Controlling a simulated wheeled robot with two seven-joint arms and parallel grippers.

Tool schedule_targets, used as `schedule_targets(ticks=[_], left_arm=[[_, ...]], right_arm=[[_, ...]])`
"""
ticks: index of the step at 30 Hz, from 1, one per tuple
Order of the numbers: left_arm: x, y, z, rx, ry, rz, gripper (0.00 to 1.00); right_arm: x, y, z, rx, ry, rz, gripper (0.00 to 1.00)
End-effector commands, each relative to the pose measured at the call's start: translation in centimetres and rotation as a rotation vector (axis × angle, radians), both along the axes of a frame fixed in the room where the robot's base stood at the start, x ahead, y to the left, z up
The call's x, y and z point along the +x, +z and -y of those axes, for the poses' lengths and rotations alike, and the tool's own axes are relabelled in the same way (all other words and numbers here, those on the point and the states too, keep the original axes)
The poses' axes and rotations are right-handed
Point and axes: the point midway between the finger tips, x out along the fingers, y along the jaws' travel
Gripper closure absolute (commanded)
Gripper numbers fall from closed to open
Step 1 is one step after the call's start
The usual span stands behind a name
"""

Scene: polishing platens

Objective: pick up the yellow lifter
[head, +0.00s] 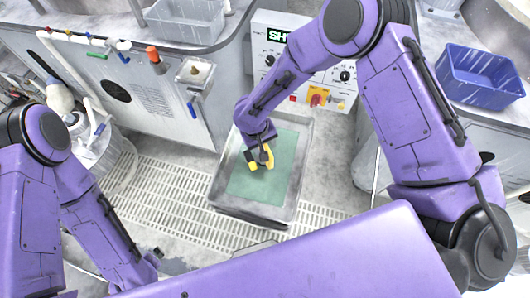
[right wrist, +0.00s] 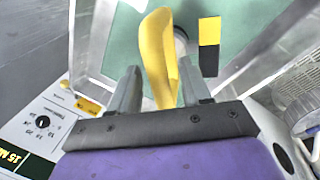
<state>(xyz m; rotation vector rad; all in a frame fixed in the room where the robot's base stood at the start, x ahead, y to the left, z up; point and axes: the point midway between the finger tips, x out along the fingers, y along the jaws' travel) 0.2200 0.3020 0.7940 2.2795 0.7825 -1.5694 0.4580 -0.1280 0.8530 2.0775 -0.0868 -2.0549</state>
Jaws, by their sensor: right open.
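The yellow lifter (right wrist: 158,45) stands up between the two grey fingers of my right gripper (right wrist: 158,75) in the right wrist view. The fingers are apart, one on each side of it, and I cannot tell whether either touches it. In the head view the lifter (head: 252,160) shows as a small yellow piece over the green mat in the metal tray, partly hidden by my right gripper (head: 261,158). My left arm comes in at the lower left, and its gripper is out of sight.
The shallow metal tray (head: 222,202) with a green mat (head: 262,190) lies on a slatted floor grate (head: 170,195). A control panel (head: 340,90) with knobs stands behind it. A black and yellow patch (right wrist: 209,45) lies beside the lifter. A blue bin (head: 478,80) sits at right.

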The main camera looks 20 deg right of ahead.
Motion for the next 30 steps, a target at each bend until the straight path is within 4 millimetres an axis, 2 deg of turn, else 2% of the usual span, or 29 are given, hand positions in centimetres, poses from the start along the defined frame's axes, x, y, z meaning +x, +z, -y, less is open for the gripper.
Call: schedule_targets(ticks=[5, 8, 9, 10, 22, 30], left_arm=[[0.0, -0.1, 0.0, 0.000, 0.000, 0.000, 0.00], [0.0, -0.1, 0.0, 0.000, 0.000, 0.000, 0.00], [0.0, -0.1, 0.0, 0.000, 0.000, 0.000, 0.00], [0.0, -0.1, 0.0, 0.000, 0.000, 0.000, 0.00], [0.0, -0.1, 0.0, 0.000, 0.000, 0.000, 0.00], [0.0, -0.6, 0.0, 0.000, 0.000, 0.000, 0.00]], right_arm=[[0.0, -0.1, 0.0, 0.000, 0.000, 0.001, 0.52], [0.0, -0.1, 0.0, 0.000, -0.001, 0.001, 0.82], [0.0, -0.1, 0.0, 0.000, -0.001, 0.001, 0.95], [0.0, -0.1, 0.0, 0.000, -0.001, 0.001, 1.00], [0.2, 0.4, 0.0, 0.002, -0.002, 0.005, 1.00], [0.2, 2.8, 0.0, 0.002, -0.003, 0.007, 1.00]])
